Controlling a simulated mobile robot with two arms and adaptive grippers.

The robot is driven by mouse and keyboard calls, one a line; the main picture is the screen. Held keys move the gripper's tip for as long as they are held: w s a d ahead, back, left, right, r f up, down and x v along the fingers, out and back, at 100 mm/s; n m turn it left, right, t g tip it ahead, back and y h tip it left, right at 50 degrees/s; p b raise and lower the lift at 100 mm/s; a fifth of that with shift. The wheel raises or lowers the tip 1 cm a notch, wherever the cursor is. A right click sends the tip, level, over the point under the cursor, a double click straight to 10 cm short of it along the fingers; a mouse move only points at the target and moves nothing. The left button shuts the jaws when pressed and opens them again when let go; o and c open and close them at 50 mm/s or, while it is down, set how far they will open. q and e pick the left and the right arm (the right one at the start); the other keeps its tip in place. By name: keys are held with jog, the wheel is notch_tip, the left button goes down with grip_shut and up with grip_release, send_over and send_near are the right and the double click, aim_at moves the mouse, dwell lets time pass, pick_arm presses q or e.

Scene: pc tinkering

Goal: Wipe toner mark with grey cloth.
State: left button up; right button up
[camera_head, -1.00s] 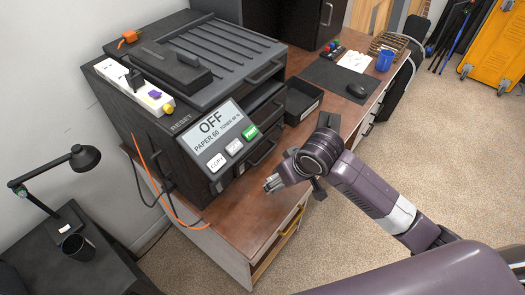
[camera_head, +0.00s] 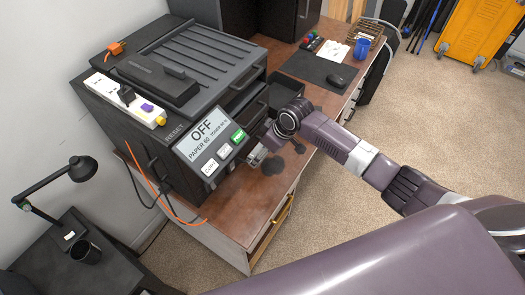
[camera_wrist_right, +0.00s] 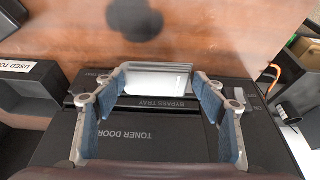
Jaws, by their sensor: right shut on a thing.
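My right gripper (camera_head: 256,156) is low over the wooden desk, just in front of the printer's lower right side. In the right wrist view its blue-padded fingers (camera_wrist_right: 157,80) stand wide apart and close on a pale grey piece, seemingly the grey cloth (camera_wrist_right: 156,82). The cloth is small and partly hidden by the gripper in the head view. A dark smudge, seemingly the toner mark (camera_head: 272,166), lies on the desk right beside the gripper. A dark patch also shows in the right wrist view (camera_wrist_right: 150,14), apart from the cloth. My left gripper is not in view.
The black printer (camera_head: 185,125) stands close to the gripper; its front reads TONER DOOR and BYPASS TRAY (camera_wrist_right: 165,104). An open black box (camera_head: 282,97), a mat with a mouse (camera_head: 334,81) and a blue mug (camera_head: 362,48) are farther back. An orange cable (camera_head: 160,190) hangs at left.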

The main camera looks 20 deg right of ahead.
aim_at(265, 158)
jog(key=shift+r, duration=0.15)
notch_tip(265, 158, down, 5)
jog(key=b, duration=0.2)
jog(key=shift+b, duration=0.3)
jog(key=shift+f, duration=0.4)
